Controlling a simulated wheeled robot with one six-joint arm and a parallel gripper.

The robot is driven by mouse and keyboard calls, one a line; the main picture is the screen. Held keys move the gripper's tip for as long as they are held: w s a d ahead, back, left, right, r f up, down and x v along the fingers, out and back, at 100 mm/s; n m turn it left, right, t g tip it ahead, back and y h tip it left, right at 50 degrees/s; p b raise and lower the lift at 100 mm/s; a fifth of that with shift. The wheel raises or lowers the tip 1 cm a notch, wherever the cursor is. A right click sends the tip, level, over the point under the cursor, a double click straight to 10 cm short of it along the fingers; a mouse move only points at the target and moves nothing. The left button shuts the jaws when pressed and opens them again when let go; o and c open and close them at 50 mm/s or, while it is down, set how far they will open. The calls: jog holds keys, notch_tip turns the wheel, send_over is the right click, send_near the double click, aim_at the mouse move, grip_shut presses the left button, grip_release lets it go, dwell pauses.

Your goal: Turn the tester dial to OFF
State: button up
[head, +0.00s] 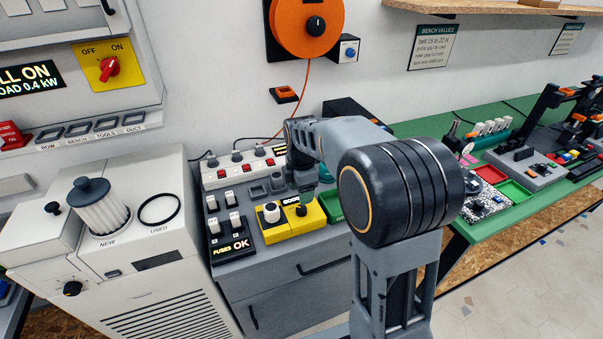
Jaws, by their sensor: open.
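The yellow tester (292,228) sits on the grey bench cabinet, with a small dark display on its top that is partly hidden. On its left part is a round white knob (270,212). On its right part is a small dark round knob (304,208), just below my gripper. I cannot tell which knob is the dial or where it points. My gripper (303,187) is open and points down above the right part of the tester. The fingertips are small and dark here, and I cannot tell whether they touch the knob.
Left of the tester are fuse blocks (224,226) and a "FUSES OK" sign (232,249). A white power strip (238,168) lies behind. A green tray (329,206) is close on the right. A white filter machine (125,235) stands left; a green bench (440,130) is right.

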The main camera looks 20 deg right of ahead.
aim_at(301, 208)
notch_tip(301, 208, up, 7)
jog(key=shift+f, duration=0.2)
dwell(0.6)
jog(key=s+f+m+t, duration=0.2)
jog(key=s+m+t, duration=0.2)
jog(key=s+m, duration=1.3)
jog(key=shift+s+f+m, duration=0.2)
jog(key=shift+f+m, duration=0.2)
jog(key=shift+m, duration=0.6)
